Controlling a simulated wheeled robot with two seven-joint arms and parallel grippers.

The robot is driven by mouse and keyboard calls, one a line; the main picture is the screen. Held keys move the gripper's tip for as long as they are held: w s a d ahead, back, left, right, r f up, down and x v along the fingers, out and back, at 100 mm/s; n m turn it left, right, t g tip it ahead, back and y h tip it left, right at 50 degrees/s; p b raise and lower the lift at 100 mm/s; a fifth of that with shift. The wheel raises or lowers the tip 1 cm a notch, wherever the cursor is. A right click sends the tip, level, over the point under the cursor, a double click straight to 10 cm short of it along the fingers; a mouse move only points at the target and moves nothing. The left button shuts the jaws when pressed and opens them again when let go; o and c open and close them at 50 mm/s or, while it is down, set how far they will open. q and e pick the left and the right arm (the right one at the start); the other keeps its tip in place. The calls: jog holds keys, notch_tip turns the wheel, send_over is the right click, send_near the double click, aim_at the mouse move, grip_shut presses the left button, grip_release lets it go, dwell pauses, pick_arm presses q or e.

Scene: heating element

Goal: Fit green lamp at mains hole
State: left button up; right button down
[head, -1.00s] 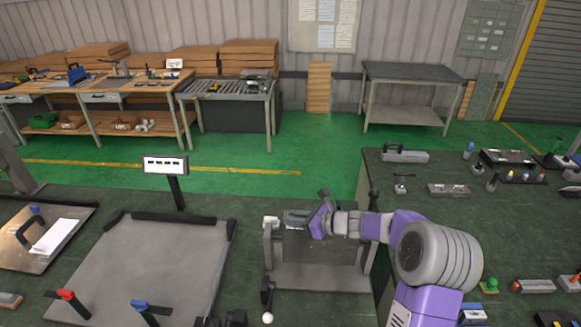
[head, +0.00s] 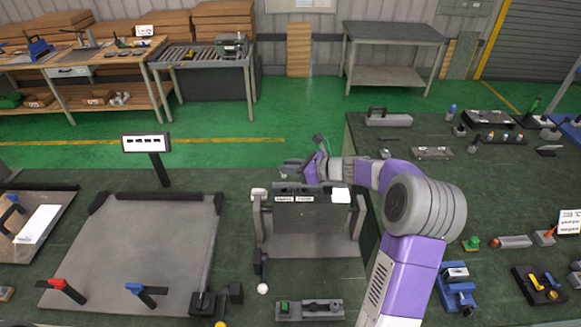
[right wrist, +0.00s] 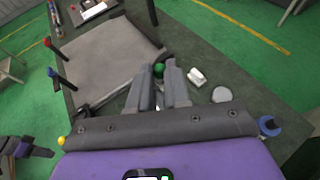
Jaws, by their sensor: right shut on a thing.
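My right gripper (head: 292,168) is in the air just behind the top of a grey upright panel (head: 320,216). In the right wrist view its fingers (right wrist: 160,82) are closed around a small green piece, likely the green lamp (right wrist: 158,70), at their tips. The lamp cannot be made out in the head view. The panel's top carries two labels, which seem to read mains (head: 283,199) and heater (head: 305,199). The holes themselves are too small to tell. A dark and purple part at the right wrist view's left edge looks like my left gripper (right wrist: 22,148); its jaws are unclear.
A white block (head: 341,195) sits at the panel's right end and a white knob (head: 258,193) at its left. A grey tray (head: 322,311) with a green piece lies in front. A large grey board (head: 140,250) with red and blue clamps is left. The right bench holds several tools.

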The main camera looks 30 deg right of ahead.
jog(key=b, duration=0.4)
send_over(291, 193)
jog(key=shift+f, duration=2.6)
jog(key=shift+f+b, duration=1.45)
jog(key=shift+f, duration=0.3)
jog(key=c, duration=1)
grip_release()
jog(key=v, duration=0.7)
jog(key=shift+s, duration=0.25)
jog(key=shift+r, duration=0.15)
